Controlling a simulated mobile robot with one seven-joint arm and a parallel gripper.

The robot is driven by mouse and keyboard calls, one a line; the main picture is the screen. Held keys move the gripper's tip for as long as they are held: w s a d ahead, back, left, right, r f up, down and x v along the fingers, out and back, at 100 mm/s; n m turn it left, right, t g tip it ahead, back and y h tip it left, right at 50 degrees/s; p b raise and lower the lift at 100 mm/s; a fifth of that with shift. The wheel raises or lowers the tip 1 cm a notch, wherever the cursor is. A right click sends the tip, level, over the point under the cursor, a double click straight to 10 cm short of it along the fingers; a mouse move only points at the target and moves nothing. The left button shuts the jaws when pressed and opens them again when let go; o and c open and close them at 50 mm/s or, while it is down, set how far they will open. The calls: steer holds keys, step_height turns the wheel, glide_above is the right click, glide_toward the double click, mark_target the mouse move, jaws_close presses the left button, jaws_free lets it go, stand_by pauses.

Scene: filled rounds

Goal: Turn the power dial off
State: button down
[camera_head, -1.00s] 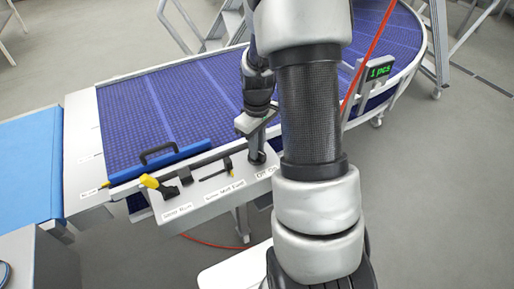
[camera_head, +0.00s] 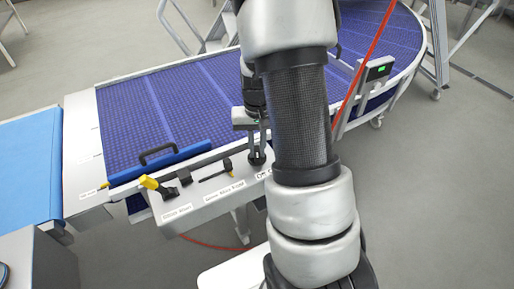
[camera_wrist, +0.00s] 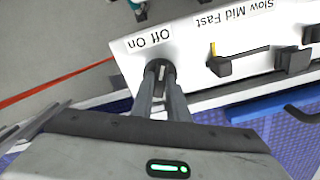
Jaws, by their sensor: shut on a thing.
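The power dial (camera_wrist: 160,66) is a dark round knob on the white control panel, beside the "Off On" label (camera_wrist: 150,39) in the wrist view. My gripper (camera_wrist: 161,84) is shut on the dial, with one finger on each side of its grip. The fingers hide part of the dial, and I cannot tell exactly which word it points to. In the head view my gripper (camera_head: 257,158) is at the right end of the panel (camera_head: 222,199), and the dial is mostly hidden.
A small green-lit display (camera_head: 379,70) stands at the right. A red cable (camera_head: 364,62) runs past my arm.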

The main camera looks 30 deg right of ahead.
mark_target(257, 151)
steer(key=shift+r+m, duration=0.1)
steer(key=shift+m, duration=0.5)
steer(key=c, duration=1.7)
jaws_free()
step_height(257, 151, up, 17)
steer(key=shift+r+p, duration=0.2)
steer(key=shift+p, duration=0.5)
steer(key=s+a+r+n+t+p, duration=0.1)
steer(key=s+a+r+n+t, duration=0.1)
steer(key=s+a+r, duration=0.2)
steer(key=s+a+r+n+t+p, duration=0.1)
steer(key=s+a+r+n+p, duration=0.1)
steer(key=s+a+r, duration=0.2)
steer(key=s+a+r+n+t+p, duration=0.1)
steer(key=s+a+r, duration=0.3)
steer(key=s, duration=0.4)
steer(key=shift+s+a+r+n+t+p, duration=0.15)
steer(key=shift+a+r+n+t, duration=0.05)
steer(key=shift+r+t, duration=0.25)
steer(key=shift+s+a+r+n+t+p, duration=0.1)
steer(key=shift+a+r+n+t+p, duration=0.1)
steer(key=shift+r+t, duration=0.2)
